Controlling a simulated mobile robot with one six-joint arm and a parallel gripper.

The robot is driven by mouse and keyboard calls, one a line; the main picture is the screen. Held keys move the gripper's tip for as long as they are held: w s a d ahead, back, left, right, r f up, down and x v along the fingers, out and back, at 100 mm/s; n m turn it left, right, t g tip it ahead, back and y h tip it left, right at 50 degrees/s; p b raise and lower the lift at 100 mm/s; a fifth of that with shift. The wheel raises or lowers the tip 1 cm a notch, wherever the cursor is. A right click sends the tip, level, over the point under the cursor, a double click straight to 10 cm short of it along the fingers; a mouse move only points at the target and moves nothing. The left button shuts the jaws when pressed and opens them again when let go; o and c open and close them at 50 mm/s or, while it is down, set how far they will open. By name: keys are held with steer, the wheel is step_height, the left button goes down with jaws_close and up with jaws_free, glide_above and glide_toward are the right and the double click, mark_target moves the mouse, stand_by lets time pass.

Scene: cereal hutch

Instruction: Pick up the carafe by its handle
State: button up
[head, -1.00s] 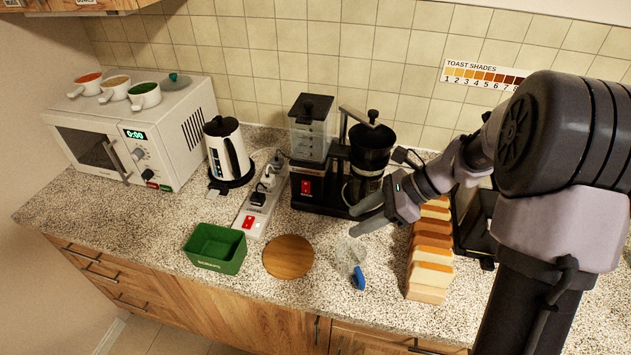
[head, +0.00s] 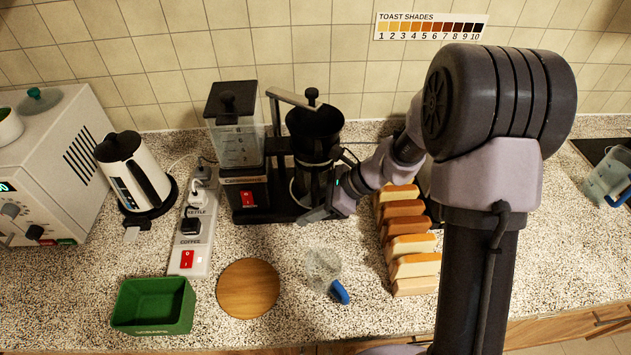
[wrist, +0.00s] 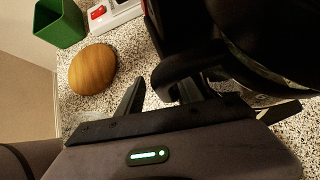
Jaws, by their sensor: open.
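The carafe (head: 312,185) stands in the black coffee maker, under the dark filter basket. My gripper (head: 312,216) is low at its front right side and covers part of it in the head view. In the wrist view a black curved handle (wrist: 180,69) reaches from the dark body at the upper right toward my jaws. My gripper (wrist: 162,88) is open there, and the handle's outer end shows between the two fingers. I see no contact, and how deep the handle sits between the fingers is hard to tell.
A clear vessel with a blue handle (head: 340,292) is in front. A wooden disc (head: 248,289), green bin (head: 153,306) and power strip (head: 189,252) lie left. Bread slices (head: 410,244) stand in a row close at right. A white kettle (head: 134,174) is further left.

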jaws_close()
steer(key=shift+w, duration=0.1)
stand_by(1.2)
